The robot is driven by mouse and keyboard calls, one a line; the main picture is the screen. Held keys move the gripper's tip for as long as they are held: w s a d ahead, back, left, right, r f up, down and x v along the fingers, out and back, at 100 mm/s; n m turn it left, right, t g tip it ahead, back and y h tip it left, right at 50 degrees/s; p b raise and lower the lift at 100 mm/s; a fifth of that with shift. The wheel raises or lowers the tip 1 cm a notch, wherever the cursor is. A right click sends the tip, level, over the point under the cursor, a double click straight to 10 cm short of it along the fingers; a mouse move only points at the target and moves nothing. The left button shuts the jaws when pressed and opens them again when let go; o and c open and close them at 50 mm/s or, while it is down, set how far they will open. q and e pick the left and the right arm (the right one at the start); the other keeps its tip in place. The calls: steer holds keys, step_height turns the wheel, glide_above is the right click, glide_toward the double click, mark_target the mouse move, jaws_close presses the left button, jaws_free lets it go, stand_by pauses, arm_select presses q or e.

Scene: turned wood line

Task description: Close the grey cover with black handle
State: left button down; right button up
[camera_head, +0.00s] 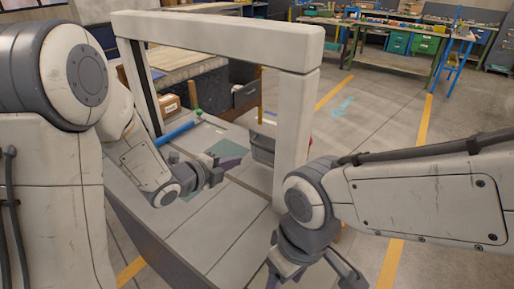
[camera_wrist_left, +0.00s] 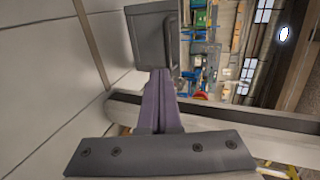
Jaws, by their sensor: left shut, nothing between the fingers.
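The grey cover (camera_head: 263,146) shows in the head view at the far right edge of the table, partly hidden behind the white post. In the left wrist view the grey cover (camera_wrist_left: 147,40) is at the top, beyond the fingertips, with its dark handle (camera_wrist_left: 170,42) along its right side. I cannot tell how far it stands open. My left gripper (camera_head: 238,160) is shut and empty over the table, left of the cover and apart from it. Its purple-grey fingers (camera_wrist_left: 158,85) lie together and point toward the cover. My right gripper (camera_head: 308,272) hangs low at the bottom edge, fingertips cut off.
A white frame (camera_head: 220,30) spans the table, with its right post (camera_head: 295,130) close beside the cover. A blue cylinder (camera_head: 175,133), a green knob (camera_head: 198,114) and a dark green plate (camera_head: 226,147) are on the table (camera_head: 235,225). The near tabletop is clear.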

mark_target(263, 147)
arm_select(q)
steer(key=r+p+x, duration=0.1)
steer(key=p+x, duration=0.1)
steer(key=x, duration=0.8)
steer(key=shift+w+d, duration=0.2)
steer(key=shift+w, duration=0.2)
steer(key=shift+w+d+r+p, duration=0.15)
steer(key=shift+r+p, duration=0.15)
steer(key=shift+p, duration=0.35)
steer(key=w+d+r+g+y+p, duration=0.2)
steer(key=w+d+p, duration=0.5)
steer(key=p, duration=1.5)
steer(key=shift+w+g+y, duration=0.4)
steer(key=shift+w+g, duration=0.4)
steer(key=shift+w, duration=0.65)
